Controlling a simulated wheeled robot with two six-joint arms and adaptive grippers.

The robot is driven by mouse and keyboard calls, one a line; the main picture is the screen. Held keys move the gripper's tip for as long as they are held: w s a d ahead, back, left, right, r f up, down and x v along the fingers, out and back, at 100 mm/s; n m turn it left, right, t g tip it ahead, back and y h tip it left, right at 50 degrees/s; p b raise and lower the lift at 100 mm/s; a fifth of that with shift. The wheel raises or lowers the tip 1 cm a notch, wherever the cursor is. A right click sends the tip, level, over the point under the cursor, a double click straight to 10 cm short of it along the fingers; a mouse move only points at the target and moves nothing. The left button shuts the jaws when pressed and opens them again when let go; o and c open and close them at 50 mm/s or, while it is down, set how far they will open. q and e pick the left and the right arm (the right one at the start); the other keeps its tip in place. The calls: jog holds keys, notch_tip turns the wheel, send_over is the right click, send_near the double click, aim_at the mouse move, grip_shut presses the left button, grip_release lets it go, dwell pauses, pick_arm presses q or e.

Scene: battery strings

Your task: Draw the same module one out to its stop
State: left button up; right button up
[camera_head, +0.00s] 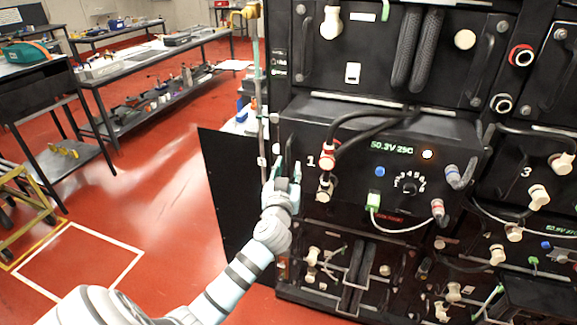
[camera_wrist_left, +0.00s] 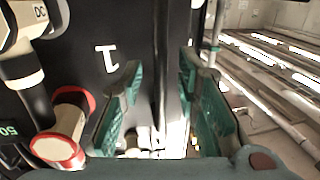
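Module one (camera_head: 450,133) is a black unit with a white "1", a lit display reading 50.3V 29C and a dial. It sits in the black rack, with cables on its front. A dark upright handle (camera_head: 290,152) stands at its left edge. My left gripper (camera_head: 284,175) is at this edge, just below the handle's visible part. In the left wrist view, its teal fingers (camera_wrist_left: 157,85) are apart, with a dark upright bar and a bright strip seen between them; contact cannot be told. The white "1" (camera_wrist_left: 107,57) shows beside them. My right gripper is not in view.
A red-and-white connector (camera_wrist_left: 62,130) is close to the left finger in the wrist view. A black panel (camera_head: 228,190) and an upright pole (camera_head: 258,90) stand left of the rack. Workbenches (camera_head: 165,55) are farther back; the red floor between is largely clear.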

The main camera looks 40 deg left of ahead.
pick_arm(q)
jog(key=shift+w+a, duration=0.3)
jog(key=shift+w, duration=0.2)
jog(key=shift+c, duration=0.6)
grip_shut()
